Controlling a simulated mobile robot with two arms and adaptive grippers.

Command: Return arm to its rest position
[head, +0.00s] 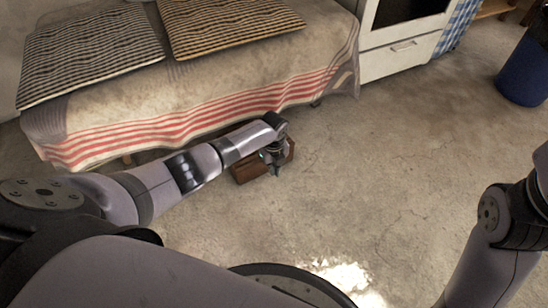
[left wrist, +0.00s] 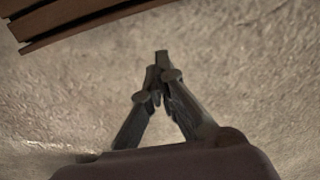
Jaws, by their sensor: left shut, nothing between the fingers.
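My left arm reaches out from the left in the head view. Its gripper (head: 276,171) hangs in front of a brown wooden box (head: 248,170) beside the draped bench. In the left wrist view the gripper (left wrist: 161,62) is shut, its fingertips together with nothing between them. Bare floor lies behind the fingertips there. My right arm shows at the right edge of the head view, but its gripper is out of the picture.
A draped bench (head: 200,105) with two striped cushions (head: 90,50) stands at the back left. A white cabinet (head: 402,48) is beside it. A blue bin (head: 524,75) stands at the right. Slats of brown wood (left wrist: 70,22) cross the wrist view's upper left. The middle floor is clear.

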